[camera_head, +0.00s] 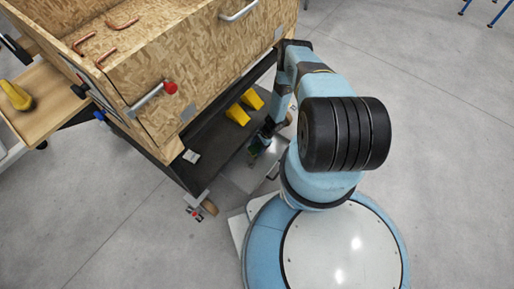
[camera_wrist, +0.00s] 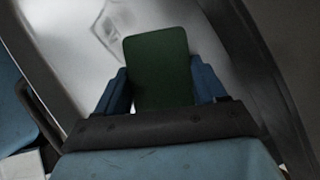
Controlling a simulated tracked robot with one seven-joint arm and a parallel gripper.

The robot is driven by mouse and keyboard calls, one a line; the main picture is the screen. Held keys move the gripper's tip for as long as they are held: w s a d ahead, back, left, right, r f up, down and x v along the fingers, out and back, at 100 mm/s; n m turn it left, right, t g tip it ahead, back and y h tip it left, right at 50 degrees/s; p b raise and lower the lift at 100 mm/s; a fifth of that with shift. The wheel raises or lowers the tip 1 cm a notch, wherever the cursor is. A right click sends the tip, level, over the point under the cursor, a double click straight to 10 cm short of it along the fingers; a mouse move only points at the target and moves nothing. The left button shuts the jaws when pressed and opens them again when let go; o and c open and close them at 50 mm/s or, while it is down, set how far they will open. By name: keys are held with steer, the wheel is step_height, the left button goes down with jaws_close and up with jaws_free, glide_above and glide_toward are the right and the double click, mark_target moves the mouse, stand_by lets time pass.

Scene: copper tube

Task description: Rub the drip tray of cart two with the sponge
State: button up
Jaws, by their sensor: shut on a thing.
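My gripper (camera_wrist: 162,84) is shut on a dark green sponge (camera_wrist: 157,55), which stands out between its two blue fingers. In the head view my gripper (camera_head: 262,142) is low beside the cart, and a bit of the sponge (camera_head: 253,150) shows. The drip tray (camera_head: 243,178) is a grey metal tray at the cart's lower edge. In the wrist view its pale metal surface (camera_wrist: 75,45) lies beyond the sponge, with a faint darker outlined patch on it. I cannot tell whether the sponge touches the tray. My arm hides part of the tray.
The cart (camera_head: 150,135) has a chipboard box on top holding several bent copper tubes (camera_head: 122,24). Yellow objects (camera_head: 238,114) lie on its dark lower shelf. A wooden side board (camera_head: 40,98) with a yellow tool is at the left.

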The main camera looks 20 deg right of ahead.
mark_target(253, 152)
steer(key=shift+f, duration=0.45)
steer(key=shift+a, duration=0.1)
steer(key=shift+s+a, duration=0.55)
steer(key=shift+a, duration=0.25)
steer(key=shift+s+a, duration=0.55)
steer(key=shift+a, duration=0.25)
steer(key=shift+s+a+f, duration=0.1)
steer(key=shift+s+a, duration=0.85)
steer(key=shift+a, duration=0.3)
steer(key=shift+s+a, duration=0.9)
steer(key=shift+a, duration=0.3)
steer(key=shift+s+a, duration=0.55)
steer(key=shift+a, duration=0.35)
steer(key=shift+w, duration=0.1)
